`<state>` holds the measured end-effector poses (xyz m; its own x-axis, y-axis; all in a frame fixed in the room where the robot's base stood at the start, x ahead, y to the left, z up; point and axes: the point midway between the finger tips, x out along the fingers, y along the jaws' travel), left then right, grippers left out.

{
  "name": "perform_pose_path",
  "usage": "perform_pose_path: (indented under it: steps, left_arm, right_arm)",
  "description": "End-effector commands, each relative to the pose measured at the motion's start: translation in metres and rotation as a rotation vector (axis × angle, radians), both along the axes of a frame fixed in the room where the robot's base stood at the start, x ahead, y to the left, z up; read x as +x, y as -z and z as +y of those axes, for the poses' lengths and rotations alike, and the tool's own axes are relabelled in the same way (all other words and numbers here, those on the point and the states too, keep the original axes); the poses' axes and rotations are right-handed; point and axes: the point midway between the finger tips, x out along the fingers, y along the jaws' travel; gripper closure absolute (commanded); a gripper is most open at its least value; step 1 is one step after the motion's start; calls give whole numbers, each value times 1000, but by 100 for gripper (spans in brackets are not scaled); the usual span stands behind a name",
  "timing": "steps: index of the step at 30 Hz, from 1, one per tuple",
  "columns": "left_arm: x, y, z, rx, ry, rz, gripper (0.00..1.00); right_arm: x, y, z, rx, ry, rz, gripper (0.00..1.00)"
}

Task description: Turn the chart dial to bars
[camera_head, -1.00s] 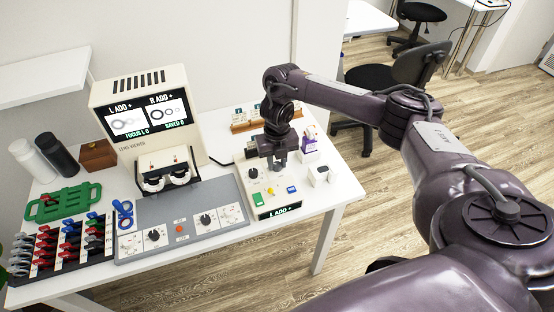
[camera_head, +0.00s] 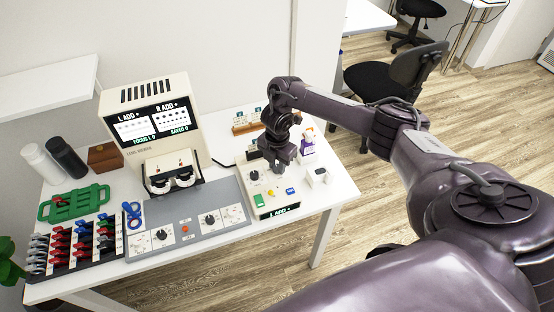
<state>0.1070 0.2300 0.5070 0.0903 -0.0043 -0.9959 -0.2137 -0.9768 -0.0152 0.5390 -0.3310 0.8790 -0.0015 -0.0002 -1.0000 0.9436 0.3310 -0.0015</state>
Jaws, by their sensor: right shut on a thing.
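The white control box (camera_head: 262,206) stands on the table right of the eye-test viewer (camera_head: 164,100). Its top carries a black dial (camera_head: 254,176), a small red knob (camera_head: 270,192), a yellow-green button (camera_head: 258,199) and a blue button (camera_head: 290,190). My right gripper (camera_head: 282,169) points down at the back right of the box top, shut on what seems to be the chart dial. Its fingers hide that dial and its setting. The viewer's two screen panels show rows of small dark marks, too small to name. My left gripper is not in view.
A grey panel (camera_head: 185,238) with black dials lies left of the box. A small white block (camera_head: 317,177) stands close on its right, a purple-and-white bottle (camera_head: 307,143) behind. A rack (camera_head: 245,126) of small items stands at the back.

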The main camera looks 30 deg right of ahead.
Motion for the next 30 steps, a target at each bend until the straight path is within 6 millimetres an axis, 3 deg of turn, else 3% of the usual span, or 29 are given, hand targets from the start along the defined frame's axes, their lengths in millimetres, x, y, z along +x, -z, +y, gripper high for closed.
perform_pose_path:
  steps: [18, 30]
  left_arm:
    - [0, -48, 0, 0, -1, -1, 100]
    - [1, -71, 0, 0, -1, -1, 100]
  right_arm:
    - [0, -5, 0, -1, 588, -1, 98]
    - [0, -4, 0, 1, 899, -3, 98]
